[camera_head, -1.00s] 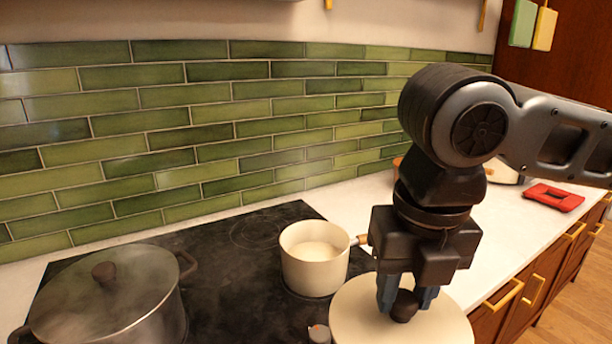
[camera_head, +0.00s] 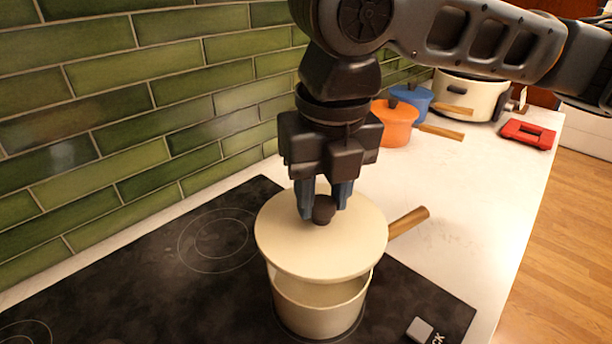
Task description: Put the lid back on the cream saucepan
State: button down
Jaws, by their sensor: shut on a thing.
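The cream saucepan (camera_head: 318,310) stands on the black cooktop, its wooden handle (camera_head: 408,222) pointing to the upper right. My gripper (camera_head: 323,206) is shut on the dark knob of the cream lid (camera_head: 280,235). The lid is above the saucepan and covers most of its opening in the picture. A gap shows at the front, where the pan's inside is visible, so the lid is not seated there. The back rim of the pan is hidden by the lid.
On the white counter (camera_head: 480,210) behind stand an orange pot (camera_head: 393,128), a blue pot (camera_head: 412,97), a large cream pot (camera_head: 468,98) and a red object (camera_head: 526,134). The cooktop (camera_head: 150,280) left of the saucepan is clear. A green tiled wall (camera_head: 150,100) runs along the left.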

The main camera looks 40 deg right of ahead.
aim_at(321, 229)
jog(key=shift+f+b, duration=2.45)
jog(key=shift+f, duration=0.7)
jog(key=shift+f, duration=0.25)
dwell(0.5)
jog(key=c, duration=0.6)
grip_release()
jog(key=shift+o, duration=0.2)
jog(key=o, duration=0.4)
jog(key=shift+r, duration=0.15)
